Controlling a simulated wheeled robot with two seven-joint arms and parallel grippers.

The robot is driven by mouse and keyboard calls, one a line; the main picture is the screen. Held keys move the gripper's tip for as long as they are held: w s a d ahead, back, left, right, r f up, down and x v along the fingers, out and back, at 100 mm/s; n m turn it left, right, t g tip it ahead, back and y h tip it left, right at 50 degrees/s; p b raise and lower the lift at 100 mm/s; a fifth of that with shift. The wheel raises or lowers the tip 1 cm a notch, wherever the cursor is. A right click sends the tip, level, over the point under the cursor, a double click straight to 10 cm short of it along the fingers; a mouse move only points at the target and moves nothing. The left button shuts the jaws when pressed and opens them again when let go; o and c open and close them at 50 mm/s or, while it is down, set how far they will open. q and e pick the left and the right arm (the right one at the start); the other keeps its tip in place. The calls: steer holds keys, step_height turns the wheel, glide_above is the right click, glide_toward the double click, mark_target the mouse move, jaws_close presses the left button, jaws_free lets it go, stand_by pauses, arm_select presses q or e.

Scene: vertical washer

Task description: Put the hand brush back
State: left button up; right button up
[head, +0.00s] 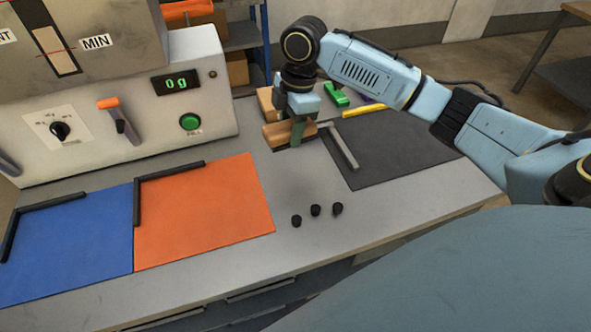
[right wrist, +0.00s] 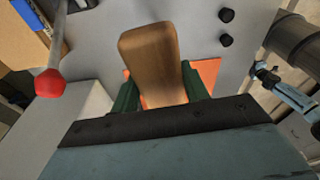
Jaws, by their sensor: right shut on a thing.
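The hand brush (head: 288,131) has a light wooden handle and a dark underside. In the head view my right gripper (head: 298,132) points down over the counter, shut on the brush with its green fingers. The right wrist view shows the wooden handle (right wrist: 152,60) between the green fingers (right wrist: 160,92). I cannot tell whether the brush touches the counter. Part of a blue arm (right wrist: 290,95), likely my left one, shows small at the right of the wrist view; its jaws are unclear.
A grey angle bar (head: 343,148) borders the dark mat (head: 395,145) just right of the brush. A wooden block (head: 266,103), a green item (head: 335,94) and a yellow item (head: 363,110) lie behind. The orange mat (head: 205,215) lies left.

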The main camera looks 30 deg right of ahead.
mark_target(294, 170)
steer(key=n, duration=0.1)
steer(key=d+f+n, duration=0.1)
steer(key=n, duration=0.1)
steer(key=shift+w+d+f, duration=0.1)
steer(key=shift+w+d, duration=0.15)
steer(key=shift+d+f, duration=0.1)
steer(key=shift+f, duration=0.1)
step_height(294, 170, down, 10)
steer(key=shift+r+b, duration=0.1)
steer(key=shift+b, duration=0.75)
steer(key=o, duration=1)
steer(key=shift+c, duration=0.2)
steer(key=r, duration=0.4)
steer(key=d+r+p, duration=0.1)
steer(key=r, duration=0.7)
steer(key=shift+w+d, duration=0.1)
steer(key=shift+d, duration=0.3)
